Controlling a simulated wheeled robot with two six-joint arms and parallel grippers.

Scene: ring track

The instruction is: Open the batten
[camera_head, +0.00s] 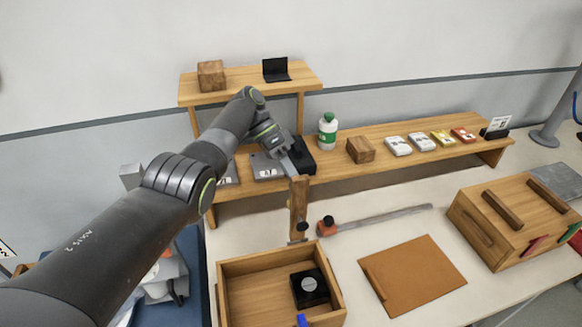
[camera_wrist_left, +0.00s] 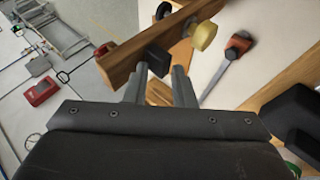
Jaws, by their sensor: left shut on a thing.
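The wooden batten (camera_head: 299,205) stands roughly upright in the head view, behind the open wooden box. In the left wrist view the batten (camera_wrist_left: 120,68) crosses the upper middle at a slant, with a black block (camera_wrist_left: 157,58) on its near face and a yellow knob (camera_wrist_left: 204,36) beside it. My left gripper (camera_head: 292,172) reaches in from the left to the batten's upper end. In the wrist view its fingers (camera_wrist_left: 160,76) are shut at the black block. The exact contact is partly hidden. My right gripper is in neither view.
An open wooden box (camera_head: 228,300) holds a black device (camera_head: 310,287). A grey bar clamp (camera_head: 380,217) with an orange head lies right of the batten. A brown board (camera_head: 412,275) and wooden chest (camera_head: 520,222) are farther right. A shelf (camera_head: 400,170) with a bottle (camera_head: 327,132) stands behind.

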